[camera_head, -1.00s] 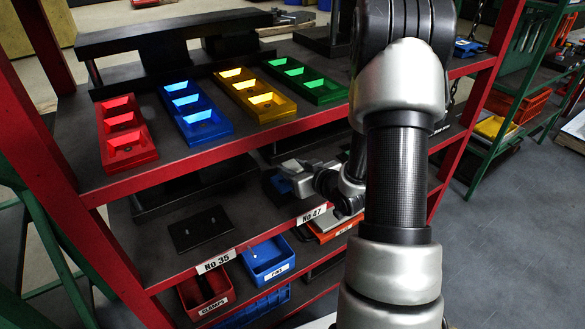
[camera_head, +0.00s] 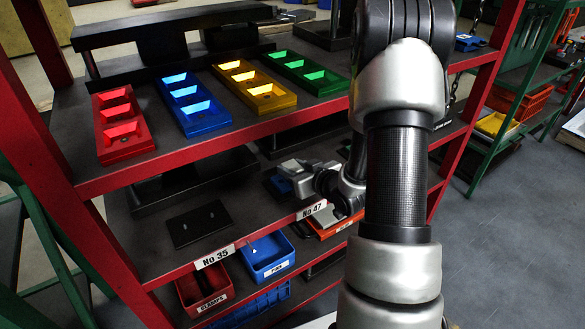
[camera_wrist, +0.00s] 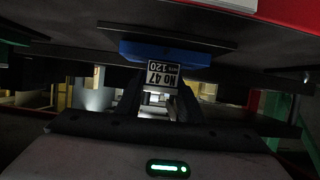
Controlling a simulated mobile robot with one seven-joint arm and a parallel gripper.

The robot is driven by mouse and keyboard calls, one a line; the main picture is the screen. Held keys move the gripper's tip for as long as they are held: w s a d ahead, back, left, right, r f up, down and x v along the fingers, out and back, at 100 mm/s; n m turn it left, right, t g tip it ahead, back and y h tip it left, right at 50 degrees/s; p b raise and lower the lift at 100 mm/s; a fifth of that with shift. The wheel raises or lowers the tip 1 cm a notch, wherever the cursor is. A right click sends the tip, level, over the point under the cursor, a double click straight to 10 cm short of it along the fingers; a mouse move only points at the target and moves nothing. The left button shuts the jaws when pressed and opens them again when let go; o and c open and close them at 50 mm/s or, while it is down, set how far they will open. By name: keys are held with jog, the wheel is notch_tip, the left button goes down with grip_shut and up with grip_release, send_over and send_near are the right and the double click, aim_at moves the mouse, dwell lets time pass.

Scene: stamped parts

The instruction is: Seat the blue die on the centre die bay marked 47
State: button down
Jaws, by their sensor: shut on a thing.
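The blue die (camera_wrist: 165,52) shows in the wrist view in front of my fingers, close to a dark plate. A white label reading No 47, 120 mm, upside down in this view, is at its near side, between my fingertips. My gripper (camera_wrist: 160,95) is shut on the die there. In the head view a little blue (camera_head: 279,185) shows beside my gripper, which is over the lower shelf behind the No 47 tag (camera_head: 311,210). The centre bay itself is mostly hidden by my arm, so I cannot tell whether the die touches it.
The upper shelf holds red (camera_head: 123,130), blue (camera_head: 196,105), yellow (camera_head: 258,88) and green (camera_head: 305,73) trays. Left of my gripper is a bare dark plate with pins (camera_head: 198,224) behind the No 35 tag. Red (camera_head: 203,290) and blue (camera_head: 268,258) bins hang below.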

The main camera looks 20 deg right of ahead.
jog(key=c, duration=1.1)
grip_release()
jog(key=shift+r, duration=0.1)
jog(key=shift+s+f, duration=0.1)
jog(key=shift+f, duration=0.15)
jog(key=p+v, duration=1.2)
jog(key=v, duration=0.5)
jog(key=shift+s+r, duration=0.1)
jog(key=shift+r, duration=0.1)
